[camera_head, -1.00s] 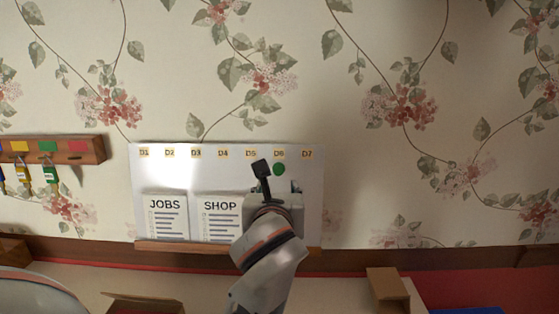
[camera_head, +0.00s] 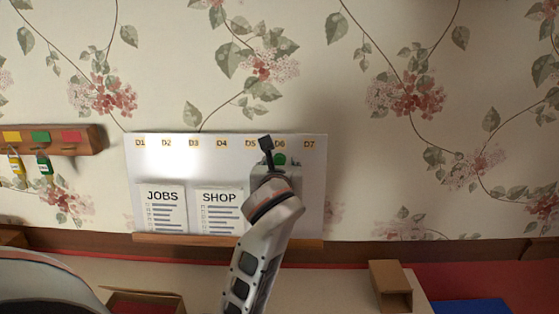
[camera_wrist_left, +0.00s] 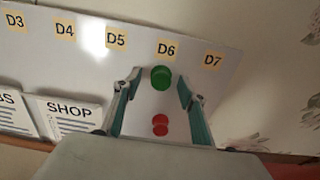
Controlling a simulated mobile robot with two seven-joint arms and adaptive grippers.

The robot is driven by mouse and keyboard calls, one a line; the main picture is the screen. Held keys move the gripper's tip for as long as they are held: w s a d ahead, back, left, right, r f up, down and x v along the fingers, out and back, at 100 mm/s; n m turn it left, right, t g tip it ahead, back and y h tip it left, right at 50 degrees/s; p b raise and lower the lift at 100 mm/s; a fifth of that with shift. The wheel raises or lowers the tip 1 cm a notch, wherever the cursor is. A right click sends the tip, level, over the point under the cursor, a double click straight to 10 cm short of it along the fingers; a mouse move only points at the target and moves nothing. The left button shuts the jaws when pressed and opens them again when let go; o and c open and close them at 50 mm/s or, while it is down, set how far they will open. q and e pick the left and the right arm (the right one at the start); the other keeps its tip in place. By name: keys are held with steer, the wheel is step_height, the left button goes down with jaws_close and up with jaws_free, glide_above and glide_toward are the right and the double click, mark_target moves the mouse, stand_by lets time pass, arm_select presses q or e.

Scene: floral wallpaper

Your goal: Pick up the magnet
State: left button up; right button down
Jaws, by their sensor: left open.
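A round green magnet (camera_wrist_left: 161,77) sits on the whiteboard (camera_wrist_left: 220,90) just under the D6 label in the left wrist view. It also shows, partly hidden, beside my gripper in the head view (camera_head: 280,159). A round red magnet (camera_wrist_left: 160,124) is on the board below the green one; my arm hides it in the head view. My left gripper (camera_wrist_left: 157,80) is open, with one finger on each side of the green magnet. I cannot tell whether the fingers touch it. My right gripper is not in view.
JOBS (camera_head: 162,209) and SHOP (camera_head: 215,211) papers hang on the board's lower left. A wooden rack (camera_head: 60,140) with coloured tags and padlocks is at left. Below are an open box (camera_head: 147,302) and a small brown box (camera_head: 390,284).

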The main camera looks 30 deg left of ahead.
arm_select(q)
steer(key=c, duration=0.9)
steer(key=shift+c, duration=0.2)
